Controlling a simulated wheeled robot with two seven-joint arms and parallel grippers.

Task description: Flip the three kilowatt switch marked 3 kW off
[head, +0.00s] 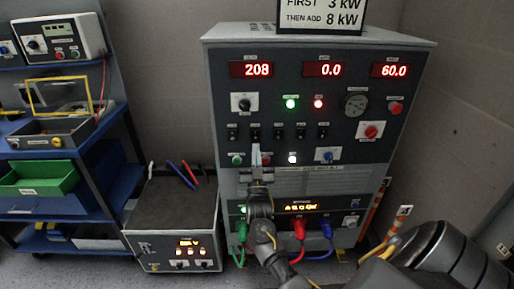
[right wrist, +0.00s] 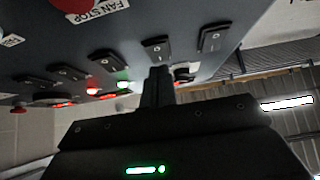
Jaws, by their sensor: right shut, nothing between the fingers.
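The grey cabinet (head: 300,180) has a row of several small dark toggle switches (head: 278,133) across its front panel. Their labels are too small to read, so I cannot tell which is marked 3 kW. My right gripper (head: 256,156) is shut and empty, pointing up just below the second switch from the left. In the right wrist view the shut fingers (right wrist: 158,88) end close under one switch (right wrist: 158,46), with others on either side. I cannot tell whether they touch it. My left gripper is not in view.
A sign (head: 322,17) on top reads first 3 kW, then add 8 kW. The displays (head: 324,69) read 208, 0.0 and 60.0. Green, red and blue plugs (head: 299,229) sit low on the cabinet. A smaller box (head: 174,228) and a blue shelf cart (head: 62,190) stand left.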

